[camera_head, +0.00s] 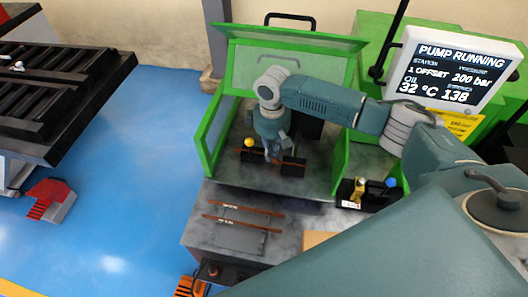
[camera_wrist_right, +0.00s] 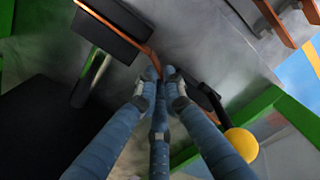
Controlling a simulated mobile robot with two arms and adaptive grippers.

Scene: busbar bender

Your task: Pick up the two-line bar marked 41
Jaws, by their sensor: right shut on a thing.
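My right gripper (camera_head: 292,168) is inside the green-framed bender, pointing down with its fingers together. Two more copper bars (camera_head: 246,208) (camera_head: 243,223) lie roughly parallel on the grey front table, by small labels too blurred to read. I cannot tell which bar is marked 41. My left gripper is out of view.
The bender's green guard walls (camera_head: 213,135) stand close around the right gripper. A yellow-knobbed lever (camera_head: 249,143) is beside it, also in the wrist view (camera_wrist_right: 241,144). A screen (camera_head: 451,70) reads PUMP RUNNING. Blue-knobbed controls (camera_head: 390,183) are at right.

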